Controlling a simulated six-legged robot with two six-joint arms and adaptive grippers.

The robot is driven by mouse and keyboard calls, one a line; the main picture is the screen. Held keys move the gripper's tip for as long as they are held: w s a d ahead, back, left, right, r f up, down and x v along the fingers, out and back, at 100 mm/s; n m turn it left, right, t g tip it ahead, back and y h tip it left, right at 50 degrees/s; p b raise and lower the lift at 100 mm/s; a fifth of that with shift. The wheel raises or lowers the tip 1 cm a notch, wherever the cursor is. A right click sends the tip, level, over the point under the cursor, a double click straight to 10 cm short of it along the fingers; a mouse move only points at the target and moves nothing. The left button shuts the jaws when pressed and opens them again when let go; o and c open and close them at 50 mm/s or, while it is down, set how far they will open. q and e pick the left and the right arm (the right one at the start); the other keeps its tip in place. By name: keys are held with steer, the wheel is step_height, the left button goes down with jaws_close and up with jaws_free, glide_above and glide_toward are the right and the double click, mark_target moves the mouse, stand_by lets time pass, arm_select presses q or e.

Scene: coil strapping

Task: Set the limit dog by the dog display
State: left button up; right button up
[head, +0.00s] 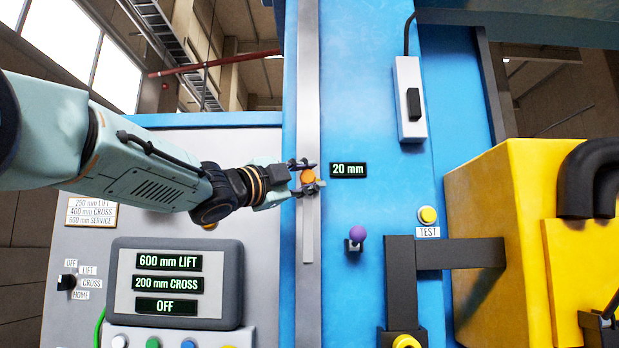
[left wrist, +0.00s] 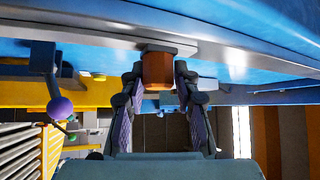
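The limit dog has an orange knob (head: 308,176) on the pale vertical rail (head: 308,90) of the blue column. The dog display (head: 348,170) is just right of it and reads 20 mm. My left gripper (head: 306,177) reaches in from the left, one finger above the knob and one below. In the left wrist view the orange knob (left wrist: 157,70) is between the two fingertips, close to both; I cannot tell whether they touch it. A grey block (left wrist: 150,47) shows behind the knob. My right gripper is not in view.
A panel screen (head: 168,284) at lower left reads 600 mm LIFT, 200 mm CROSS and OFF. A label plate (head: 91,212) lists 250 mm LIFT, 400 mm CROSS and 600 mm SERVICE. A purple-knobbed lever (head: 357,236), a yellow TEST button (head: 428,215) and a dark bracket (head: 402,290) are right of the rail.

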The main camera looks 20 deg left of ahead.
arm_select(q)
steer(key=shift+w+a+f, duration=0.1)
steer(key=shift+w+a, duration=0.05)
steer(key=shift+w, duration=0.05)
steer(key=shift+c, duration=0.8)
steer(key=shift+s, duration=0.1)
jaws_close()
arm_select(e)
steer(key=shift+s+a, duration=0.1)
